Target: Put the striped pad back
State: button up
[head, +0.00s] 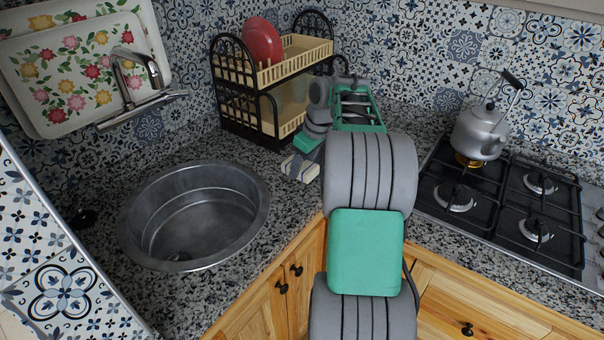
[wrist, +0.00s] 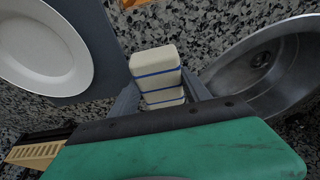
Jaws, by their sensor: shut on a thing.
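The striped pad (wrist: 155,62) is a cream block with thin blue stripes, seen in the wrist view. My gripper (wrist: 162,92) is shut on it, one finger on each side. In the head view my gripper (head: 303,164) is above the counter between the sink and the dish rack, and only a small pale part of the pad shows there. The pad appears held over the speckled counter; its gap to the counter cannot be told.
The round metal sink (head: 205,215) is left of my gripper. The black and cream dish rack (head: 262,80) holds a red plate (head: 262,42). A white plate (wrist: 38,45) lies on a dark mat (wrist: 92,30). A kettle (head: 480,132) stands on the stove (head: 505,205) at right.

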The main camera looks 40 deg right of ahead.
jog(key=shift+s+x, duration=0.15)
jog(key=shift+x, duration=0.8)
jog(key=shift+s+x, duration=0.15)
jog(key=shift+x, duration=0.85)
jog(key=o, duration=1.2)
jog(key=shift+d+f, duration=0.15)
jog(key=shift+d, duration=0.1)
